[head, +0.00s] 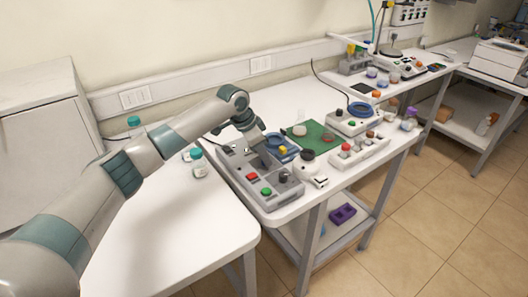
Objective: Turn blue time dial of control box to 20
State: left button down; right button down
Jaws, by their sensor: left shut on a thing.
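The grey control box (262,202) stands near the left front of the white lab table. A red button (252,176), a green button (266,191) and a black knob (283,176) show on its top. My left gripper (266,160) reaches down onto the back part of the box and is shut on the blue time dial. The gripper covers the dial, so its pointer and the 20 mark cannot be read. My right gripper is not in view.
Small white devices (352,155) fill the table's right side. Teal-capped bottles (198,166) stand at left. The left table (180,225) is clear in front.

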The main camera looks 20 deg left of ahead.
pick_arm(q)
jog(key=shift+w+r+m+h, duration=0.1)
jog(key=shift+m+h, duration=0.2)
jog(key=shift+m, duration=0.6)
jog(key=shift+m+g, duration=0.6)
jog(key=shift+m, duration=0.4)
jog(key=m+b, duration=0.1)
jog(key=m, duration=0.1)
jog(key=m+g, duration=0.1)
jog(key=m, duration=0.1)
jog(key=shift+w+a+g+h+b, duration=0.1)
jog(key=shift+w+g+h+b, duration=0.05)
jog(key=shift+g+h+b, duration=0.2)
jog(key=shift+m, duration=0.3)
jog(key=c, duration=1.5)
grip_release()
